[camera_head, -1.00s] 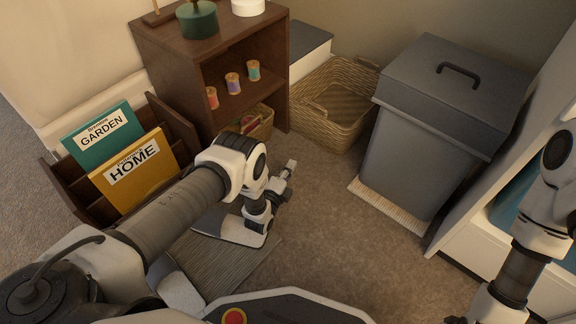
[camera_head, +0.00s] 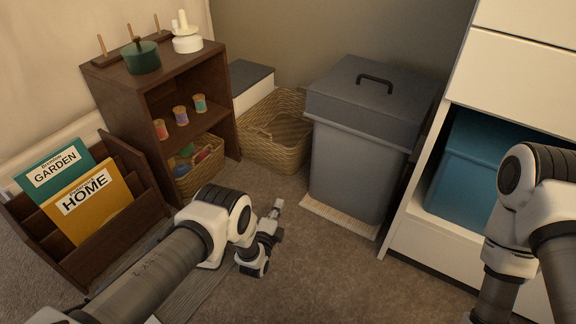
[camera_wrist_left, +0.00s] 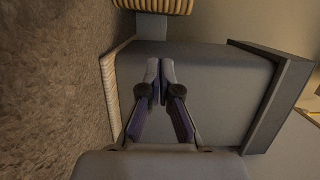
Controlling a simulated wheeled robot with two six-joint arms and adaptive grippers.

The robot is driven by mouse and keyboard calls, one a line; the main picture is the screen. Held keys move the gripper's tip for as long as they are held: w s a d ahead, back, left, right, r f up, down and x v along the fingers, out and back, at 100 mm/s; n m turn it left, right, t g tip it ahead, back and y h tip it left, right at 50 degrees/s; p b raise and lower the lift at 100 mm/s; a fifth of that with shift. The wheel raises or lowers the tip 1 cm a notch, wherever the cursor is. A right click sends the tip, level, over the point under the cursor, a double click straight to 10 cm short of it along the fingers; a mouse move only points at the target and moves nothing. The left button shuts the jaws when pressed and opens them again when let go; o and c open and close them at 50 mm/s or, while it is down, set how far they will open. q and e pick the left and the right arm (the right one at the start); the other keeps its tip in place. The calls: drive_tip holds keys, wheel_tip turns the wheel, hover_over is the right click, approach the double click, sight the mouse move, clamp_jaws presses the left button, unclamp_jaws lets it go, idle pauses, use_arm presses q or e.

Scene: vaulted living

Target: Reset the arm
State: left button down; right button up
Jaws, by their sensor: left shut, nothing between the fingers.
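My left gripper (camera_head: 277,209) is low over the carpet, in front of the shelf and left of the grey bin, and holds nothing. In the left wrist view its two fingers (camera_wrist_left: 160,68) are together, with the grey bin (camera_wrist_left: 210,85) filling the view behind them. My right arm (camera_head: 525,215) comes in at the right edge of the head view; its gripper is out of the frame.
The grey lidded bin (camera_head: 352,165) stands on a pale mat (camera_head: 340,216). A wicker basket (camera_head: 262,150) and a brown shelf (camera_head: 225,118) with thread spools stand behind. A magazine rack (camera_head: 150,208) is at left, a white cabinet (camera_head: 425,238) with a blue box (camera_head: 470,165) at right. Carpet between is open.

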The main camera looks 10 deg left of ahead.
use_arm(q)
drive_tip(key=w+a+r+p, duration=0.1)
drive_tip(key=w+r+p, duration=0.15)
drive_tip(key=r, duration=0.45)
drive_tip(key=w+a+r+p, duration=0.1)
drive_tip(key=a+r+p, duration=0.1)
drive_tip(key=r+p, duration=0.3)
drive_tip(key=s+a+r+n+g+y+p, duration=0.1)
drive_tip(key=s+a+r+g+p, duration=0.15)
drive_tip(key=s+r+p, duration=0.2)
drive_tip(key=s+a+n+g+p, duration=0.15)
drive_tip(key=s+n+g, duration=0.7)
drive_tip(key=s, duration=1.25)
drive_tip(key=s+a+n+g+p, duration=0.1)
drive_tip(key=s+n+g+p, duration=0.2)
drive_tip(key=s+n+g, duration=1.1)
drive_tip(key=s+r+m+t+p, duration=0.2)
drive_tip(key=s+r+t+p, duration=0.1)
drive_tip(key=r+p, duration=1.6)
drive_tip(key=s+r+m+t+p, duration=0.2)
drive_tip(key=s+r+t+p, duration=0.1)
drive_tip(key=r+p, duration=1.6)
drive_tip(key=shift+s+r+t+y, duration=0.2)
drive_tip(key=shift+r+t+y, duration=0.1)
drive_tip(key=shift+r+t, duration=0.15)
drive_tip(key=shift+f, duration=0.1)
